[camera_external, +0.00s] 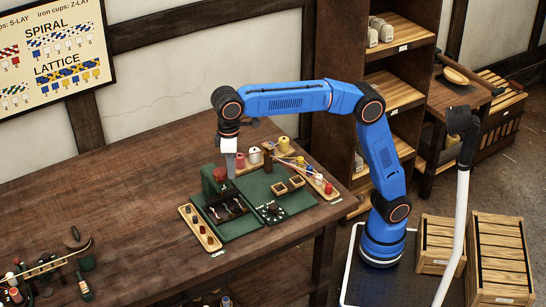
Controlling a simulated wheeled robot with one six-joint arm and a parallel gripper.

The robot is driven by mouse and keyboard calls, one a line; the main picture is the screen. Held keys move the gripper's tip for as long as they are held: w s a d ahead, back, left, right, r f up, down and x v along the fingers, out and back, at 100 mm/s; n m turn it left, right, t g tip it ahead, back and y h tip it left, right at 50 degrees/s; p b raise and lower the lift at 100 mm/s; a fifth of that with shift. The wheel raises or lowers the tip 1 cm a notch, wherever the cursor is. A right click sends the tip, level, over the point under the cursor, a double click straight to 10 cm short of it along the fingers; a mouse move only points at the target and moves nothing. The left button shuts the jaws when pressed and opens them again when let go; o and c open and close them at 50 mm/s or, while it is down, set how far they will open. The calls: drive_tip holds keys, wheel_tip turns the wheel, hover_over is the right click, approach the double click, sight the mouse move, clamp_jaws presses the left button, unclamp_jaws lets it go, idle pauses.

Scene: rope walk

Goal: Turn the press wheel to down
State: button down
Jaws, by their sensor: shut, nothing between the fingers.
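A dark green press-like block (213,187) stands at the left of a green board (257,187) on the workbench. A small red part (219,173) shows at its top, which may be the press wheel; its setting is too small to read. My gripper (231,172) points down, shut and empty, just to the right of the red part and close to it. I cannot tell whether they touch. A black round dial (272,211) with pale marks lies flat on the board's front part.
A wooden strip with dark pegs (201,228) lies left of the board. Another peg strip (318,180) with coloured pieces lies right. Thread spools (255,155) stand behind. Two small wooden trays (279,188) sit on the board.

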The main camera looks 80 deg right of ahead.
wheel_tip(320, 180, up, 6)
drive_tip(key=shift+s, duration=0.15)
idle(0.6)
drive_tip(key=w+d+f, duration=0.1)
drive_tip(key=d+f, duration=0.2)
drive_tip(key=f, duration=0.3)
drive_tip(key=shift+w, duration=0.25)
idle(0.5)
drive_tip(key=shift+d, duration=0.1)
drive_tip(key=shift+s+a, duration=0.35)
drive_tip(key=shift+a, duration=0.45)
idle(0.6)
drive_tip(key=shift+a, duration=0.75)
